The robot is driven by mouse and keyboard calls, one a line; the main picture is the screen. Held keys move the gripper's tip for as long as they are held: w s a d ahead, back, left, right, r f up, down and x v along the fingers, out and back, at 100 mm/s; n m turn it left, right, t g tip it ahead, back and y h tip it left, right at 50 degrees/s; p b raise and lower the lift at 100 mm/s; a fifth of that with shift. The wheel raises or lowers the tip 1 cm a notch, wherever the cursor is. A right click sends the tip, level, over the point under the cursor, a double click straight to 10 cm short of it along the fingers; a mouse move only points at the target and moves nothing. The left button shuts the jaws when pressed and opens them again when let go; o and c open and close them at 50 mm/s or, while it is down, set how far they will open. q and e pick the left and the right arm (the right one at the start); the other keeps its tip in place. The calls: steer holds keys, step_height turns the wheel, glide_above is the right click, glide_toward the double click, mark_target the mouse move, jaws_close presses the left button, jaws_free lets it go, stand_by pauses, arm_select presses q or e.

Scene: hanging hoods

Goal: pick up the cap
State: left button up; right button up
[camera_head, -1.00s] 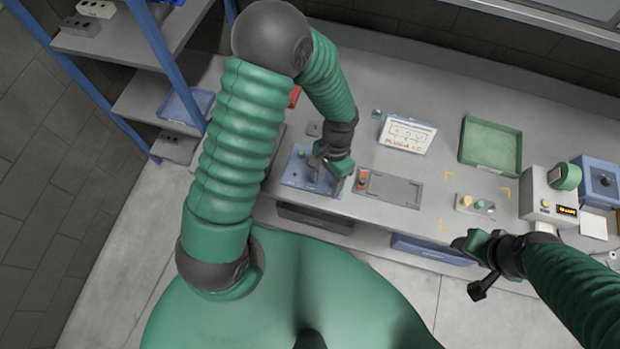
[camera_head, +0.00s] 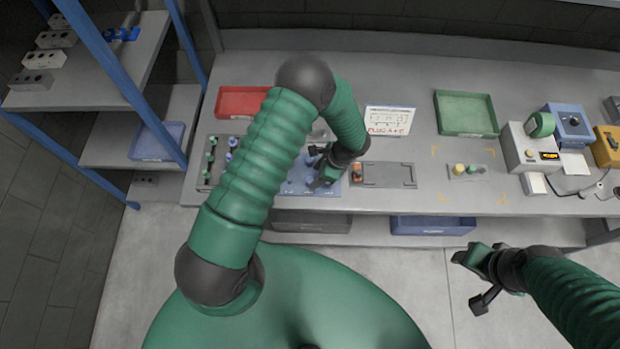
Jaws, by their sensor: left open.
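My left gripper (camera_head: 318,169) is open, low over a blue plate (camera_head: 300,184) on the bench. Small blue and dark parts show on that plate, close to the fingers; I cannot tell which is the cap, and my gripper and arm hide some of it. My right gripper (camera_head: 473,280) is open and empty in front of the bench, apart from everything.
A grey plate (camera_head: 388,175) with an orange part (camera_head: 357,172) lies right of the blue plate. A sign (camera_head: 390,121), green tray (camera_head: 466,114), red tray (camera_head: 241,102) and dark peg rack (camera_head: 209,169) also stand on the bench. A blue-framed shelf (camera_head: 160,84) is at left.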

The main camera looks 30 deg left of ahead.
mark_target(309, 179)
arm_select(q)
steer(key=shift+s+a+f+p, duration=0.25)
steer(key=shift+a+f+p, duration=0.6)
steer(key=shift+a, duration=0.1)
steer(key=x, duration=0.1)
steer(key=p+x, duration=0.1)
steer(key=shift+w+f, duration=0.2)
steer(key=shift+f, duration=0.25)
steer(key=shift+d+f, duration=0.1)
steer(key=shift+f, duration=0.15)
steer(key=shift+w+d, duration=0.1)
steer(key=shift+d, duration=0.1)
steer(key=shift+r, duration=0.1)
steer(key=c, duration=0.5)
steer(key=shift+a, duration=0.2)
jaws_close()
arm_select(e)
steer(key=v, duration=0.2)
steer(key=shift+r, duration=0.4)
